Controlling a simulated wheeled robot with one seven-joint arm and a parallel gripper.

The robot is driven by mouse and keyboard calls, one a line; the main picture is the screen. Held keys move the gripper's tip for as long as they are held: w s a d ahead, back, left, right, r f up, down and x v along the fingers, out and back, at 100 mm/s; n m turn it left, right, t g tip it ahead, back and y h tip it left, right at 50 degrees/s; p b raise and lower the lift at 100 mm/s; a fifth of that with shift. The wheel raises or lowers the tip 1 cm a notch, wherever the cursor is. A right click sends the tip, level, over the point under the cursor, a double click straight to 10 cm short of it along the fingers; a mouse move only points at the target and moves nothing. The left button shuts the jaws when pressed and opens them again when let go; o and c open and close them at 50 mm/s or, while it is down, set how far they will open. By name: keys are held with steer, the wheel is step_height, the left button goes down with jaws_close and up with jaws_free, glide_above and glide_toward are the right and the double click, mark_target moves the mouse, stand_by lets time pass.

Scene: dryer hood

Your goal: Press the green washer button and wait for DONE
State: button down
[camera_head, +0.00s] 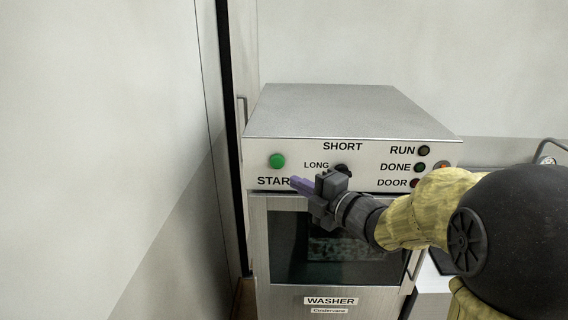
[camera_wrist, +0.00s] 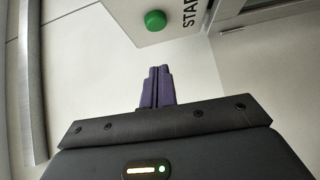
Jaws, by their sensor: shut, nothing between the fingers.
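The green button (camera_head: 277,161) sits at the left end of the washer's front panel, above the START label, which is partly covered by my gripper. The washer (camera_head: 345,110) is a steel box with a WASHER label on its lower front. My gripper (camera_head: 294,183) has purple fingers shut with nothing between them. Its tips are a little right of and below the green button, apart from it. In the wrist view the green button (camera_wrist: 155,21) is above the shut fingertips (camera_wrist: 159,70), with a gap. The RUN (camera_head: 424,151), DONE (camera_head: 419,168) and DOOR (camera_head: 415,183) lamps look dark or dim.
A dark knob (camera_head: 342,170) with SHORT and LONG labels is right of the button, close to my gripper. A vertical door handle (camera_head: 242,128) and dark edge stand just left of the washer. My arm covers the lower right. The wall area at left is clear.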

mark_target(273, 163)
steer(key=w+a+p, duration=0.1)
steer(key=w, duration=0.1)
steer(key=w+a+p, duration=0.1)
steer(key=w+p, duration=0.1)
steer(key=w, duration=0.1)
steer(key=w+a+p, duration=0.1)
steer(key=w+p, duration=0.1)
steer(key=w, duration=0.1)
steer(key=shift+a+f, duration=0.1)
steer(key=shift+a, duration=0.25)
steer(key=shift+w+f, duration=0.15)
